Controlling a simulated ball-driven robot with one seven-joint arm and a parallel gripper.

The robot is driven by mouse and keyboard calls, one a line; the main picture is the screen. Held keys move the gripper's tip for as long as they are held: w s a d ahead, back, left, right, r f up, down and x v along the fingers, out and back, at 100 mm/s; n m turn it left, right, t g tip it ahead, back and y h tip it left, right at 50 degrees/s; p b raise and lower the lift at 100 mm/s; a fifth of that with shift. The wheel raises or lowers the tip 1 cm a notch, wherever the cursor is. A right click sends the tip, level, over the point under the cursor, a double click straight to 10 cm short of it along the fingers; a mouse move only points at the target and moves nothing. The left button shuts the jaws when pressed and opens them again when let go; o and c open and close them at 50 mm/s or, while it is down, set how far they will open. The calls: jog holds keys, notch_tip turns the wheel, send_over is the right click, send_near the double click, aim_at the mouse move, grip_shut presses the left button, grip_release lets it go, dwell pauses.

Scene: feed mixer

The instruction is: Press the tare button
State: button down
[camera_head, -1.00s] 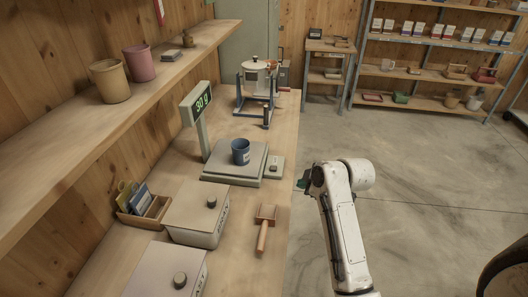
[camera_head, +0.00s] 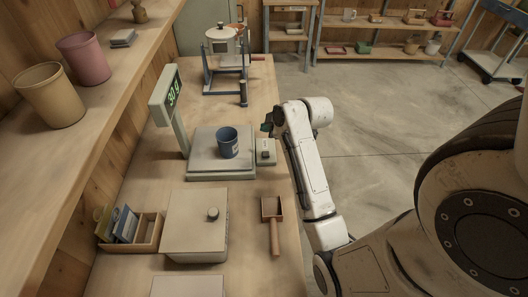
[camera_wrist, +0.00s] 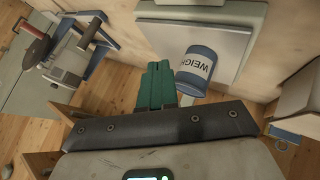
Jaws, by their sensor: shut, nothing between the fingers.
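The scale (camera_head: 206,160) stands on the wooden bench, its raised display (camera_head: 172,92) reading 30 g. A blue cup (camera_head: 228,144) is on its plate. The cup shows in the wrist view (camera_wrist: 196,68) with a label that begins "WEIGH". A small box with the dark tare button (camera_head: 265,154) sits at the scale's right side. My gripper (camera_head: 268,127) is near this box, just beyond it in the picture; its height above the bench is hard to tell. In the wrist view its green fingers (camera_wrist: 157,85) are together and empty. I cannot make out the button in the wrist view.
A wooden scoop (camera_head: 273,222) and a lidded box (camera_head: 195,225) are on the near bench. A dark upright handle (camera_head: 243,93) and the mixer (camera_head: 225,60) stand farther back. A shelf with pots (camera_head: 50,95) overhangs the left. Open floor lies right.

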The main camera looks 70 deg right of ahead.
jog(key=shift+f, duration=0.1)
jog(key=b, duration=0.6)
send_over(268, 155)
notch_tip(268, 155, down, 7)
jog(key=shift+f, duration=0.8)
jog(key=shift+f, duration=0.15)
dwell(1.0)
jog(key=shift+f+b, duration=0.25)
jog(key=shift+b, duration=0.05)
jog(key=shift+f, duration=0.45)
dwell(0.9)
jog(key=shift+r, duration=0.15)
jog(key=shift+r+p, duration=0.7)
jog(key=shift+r, duration=0.05)
